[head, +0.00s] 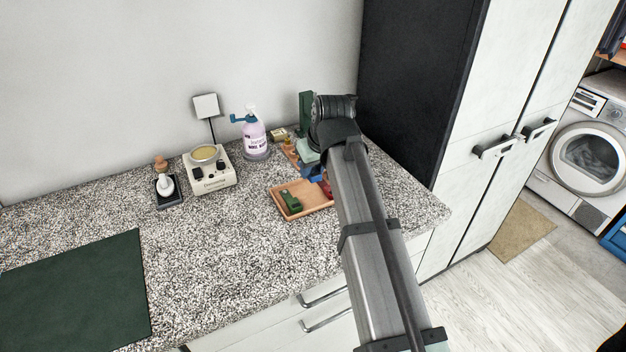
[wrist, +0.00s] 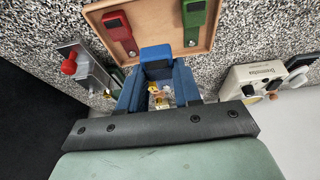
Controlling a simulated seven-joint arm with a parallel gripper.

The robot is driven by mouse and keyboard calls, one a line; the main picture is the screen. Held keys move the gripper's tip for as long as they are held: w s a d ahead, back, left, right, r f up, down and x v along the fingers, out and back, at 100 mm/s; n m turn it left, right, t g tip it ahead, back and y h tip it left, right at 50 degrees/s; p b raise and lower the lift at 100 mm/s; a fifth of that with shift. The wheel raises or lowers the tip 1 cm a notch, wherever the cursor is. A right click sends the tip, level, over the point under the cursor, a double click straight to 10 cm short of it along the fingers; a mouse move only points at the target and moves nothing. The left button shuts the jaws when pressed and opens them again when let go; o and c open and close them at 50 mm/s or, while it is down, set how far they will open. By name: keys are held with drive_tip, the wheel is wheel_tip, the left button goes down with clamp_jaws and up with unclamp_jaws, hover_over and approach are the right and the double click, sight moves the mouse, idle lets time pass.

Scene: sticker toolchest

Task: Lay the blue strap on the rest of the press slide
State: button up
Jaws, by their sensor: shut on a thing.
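My gripper (wrist: 157,78) has blue fingers and is shut on the blue strap (wrist: 155,54), whose bright blue end shows between the fingertips in the wrist view. In the head view my gripper (head: 312,172) is low over the back edge of the tray, partly behind my arm. I cannot tell whether the strap touches the tray. A metal piece with a red knob (wrist: 83,68), apparently the press slide, lies left of my fingers in the wrist view. My arm seems to hide it in the head view, and its rest is not clear.
The wooden tray (head: 311,208) holds a green strap (head: 290,201) and a red strap (wrist: 119,28). A white device (head: 209,172), a pump bottle (head: 254,138) and a small stand (head: 168,188) are to the left. A dark cabinet (head: 412,75) stands at right. The front-middle counter is clear.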

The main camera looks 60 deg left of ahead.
drive_tip(key=shift+w+r, duration=0.1)
drive_tip(key=shift+r, duration=0.45)
drive_tip(key=w+a+r, duration=0.1)
drive_tip(key=w+a, duration=0.3)
drive_tip(key=w, duration=0.3)
drive_tip(key=w+a+r, duration=0.1)
drive_tip(key=w+a, duration=0.2)
drive_tip(key=w, duration=0.4)
drive_tip(key=shift+w+a+r, duration=0.15)
drive_tip(key=shift+a+r, duration=0.15)
drive_tip(key=shift+a, duration=0.1)
drive_tip(key=shift+f, duration=0.2)
drive_tip(key=shift+f, duration=3.1)
drive_tip(key=shift+f, duration=0.2)
